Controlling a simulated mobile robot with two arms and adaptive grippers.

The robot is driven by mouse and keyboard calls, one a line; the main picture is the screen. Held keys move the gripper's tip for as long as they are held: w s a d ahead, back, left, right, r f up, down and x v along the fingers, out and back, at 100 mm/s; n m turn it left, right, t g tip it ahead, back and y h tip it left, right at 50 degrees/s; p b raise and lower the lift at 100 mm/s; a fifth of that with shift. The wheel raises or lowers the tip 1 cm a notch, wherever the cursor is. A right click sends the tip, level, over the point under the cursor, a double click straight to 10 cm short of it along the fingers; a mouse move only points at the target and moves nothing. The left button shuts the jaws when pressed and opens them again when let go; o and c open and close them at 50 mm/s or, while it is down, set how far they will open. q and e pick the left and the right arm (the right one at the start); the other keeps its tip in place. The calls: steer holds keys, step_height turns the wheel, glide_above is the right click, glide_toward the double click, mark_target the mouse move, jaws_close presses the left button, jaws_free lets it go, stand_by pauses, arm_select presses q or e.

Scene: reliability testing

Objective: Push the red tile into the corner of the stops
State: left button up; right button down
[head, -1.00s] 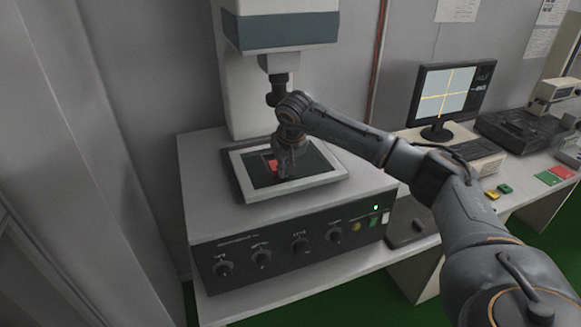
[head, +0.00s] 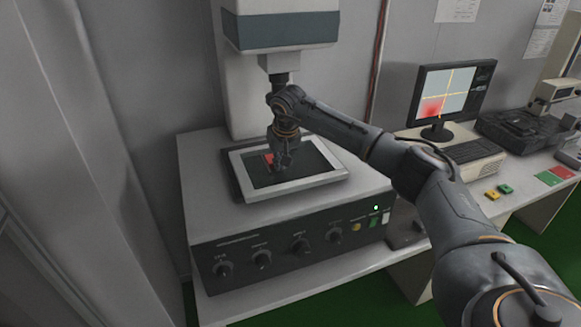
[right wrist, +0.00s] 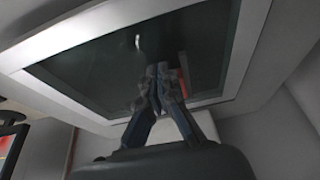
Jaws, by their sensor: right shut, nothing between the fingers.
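The red tile (head: 268,158) lies on the dark plate inside the light-framed stage (head: 297,187) of the bench instrument. My right gripper (head: 281,169) is shut and empty, pointing down at the plate right by the tile and partly covering it. In the right wrist view the closed fingertips (right wrist: 160,72) are over the dark plate. A strip of the red tile (right wrist: 183,84) shows just right of them, partly hidden by the fingers; contact cannot be told. I cannot make out the stops clearly. My left gripper is not in view.
The instrument's head (head: 280,28) hangs close above my right wrist. A monitor (head: 447,92) on the right shows yellow crosslines and a red patch. Yellow and green blocks (head: 505,189) lie on the right-hand bench. The housing top around the stage is clear.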

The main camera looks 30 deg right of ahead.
steer(key=shift+w+d, duration=0.15)
steer(key=shift+w, duration=0.6)
steer(key=p+v, duration=0.2)
steer(key=v, duration=0.1)
steer(key=shift+s+r, duration=0.15)
steer(key=shift+s, duration=0.1)
steer(key=shift+s+r+p, duration=0.35)
steer(key=shift+r+p, duration=0.1)
steer(key=shift+r, duration=0.05)
steer(key=shift+w, duration=0.1)
steer(key=shift+f, duration=0.1)
